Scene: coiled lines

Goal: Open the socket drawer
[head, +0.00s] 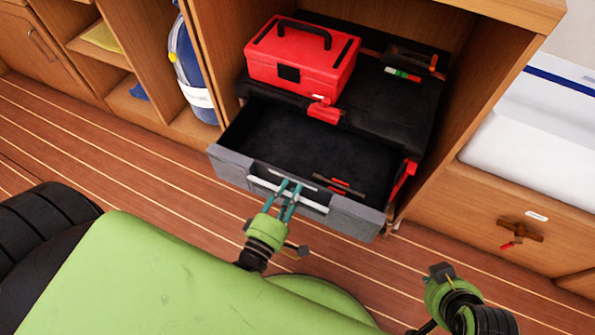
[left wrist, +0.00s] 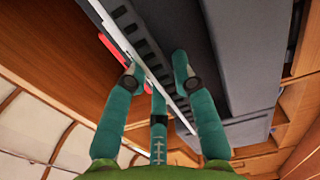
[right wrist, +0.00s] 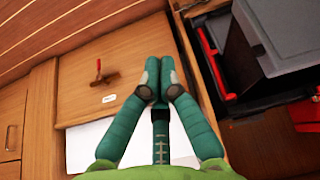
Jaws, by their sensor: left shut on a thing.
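The grey socket drawer (head: 355,217) stands pulled out from the black chest in the open cabinet bay, its dark inside showing. A few thin tools with red marks (head: 338,186) lie in it. Its pale bar handle (head: 312,206) runs along the front. My left gripper (head: 288,190) is shut on the handle near its middle; in the left wrist view its fingers (left wrist: 158,72) sit on both sides of the bar. My right gripper (right wrist: 160,82) is shut and empty, apart from the drawer, at the lower right of the head view.
A red toolbox (head: 300,62) sits on top of the black chest (head: 405,112), beside some hand tools (head: 405,72). Wooden cabinet walls flank the drawer. A wooden locker front with a latch (head: 520,230) is at the right. Striped wooden floor (head: 130,160) is clear at the left.

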